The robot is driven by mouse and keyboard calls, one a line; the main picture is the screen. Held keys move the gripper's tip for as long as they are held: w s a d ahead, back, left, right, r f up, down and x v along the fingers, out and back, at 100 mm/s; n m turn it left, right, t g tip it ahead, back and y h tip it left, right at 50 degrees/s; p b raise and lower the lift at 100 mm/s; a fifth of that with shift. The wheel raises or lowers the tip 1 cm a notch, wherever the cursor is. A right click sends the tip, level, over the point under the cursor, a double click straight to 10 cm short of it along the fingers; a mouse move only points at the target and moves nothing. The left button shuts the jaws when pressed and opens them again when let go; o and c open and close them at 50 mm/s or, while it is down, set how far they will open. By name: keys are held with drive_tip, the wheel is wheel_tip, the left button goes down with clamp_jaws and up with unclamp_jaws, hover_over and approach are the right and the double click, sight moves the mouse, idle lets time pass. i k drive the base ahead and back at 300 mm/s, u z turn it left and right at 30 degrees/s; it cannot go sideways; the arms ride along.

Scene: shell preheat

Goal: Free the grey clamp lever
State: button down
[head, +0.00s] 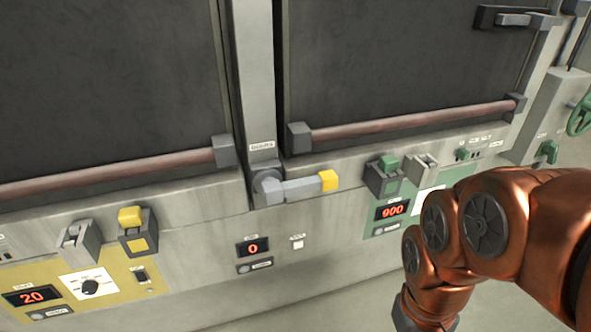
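Several grey levers are in view, and I cannot tell for sure which is the clamp lever. A grey lever with a yellow end (300,188) lies nearly level on a round pivot, below a small label on the post between the two dark doors. A grey handle (515,19) sits on a dark bracket at the upper right door edge. Smaller grey levers in brackets are at the lower left (78,232) and right of centre (424,166). My copper-coloured arm fills the lower right. My gripper is out of view below the bottom edge or hidden.
A yellow switch (131,216) stands beside the left lever, and a green one (387,164) beside the right lever. Displays read 20 (32,296), 0 (252,248) and 900 (392,210). Pinkish rails (410,122) cross the door bottoms. A green handwheel (581,115) is far right.

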sight(268, 183)
drive_tip(key=u, duration=0.55)
drive_tip(key=k, duration=0.65)
drive_tip(key=u, duration=0.9)
drive_tip(key=i, duration=0.85)
drive_tip(key=z, duration=0.3)
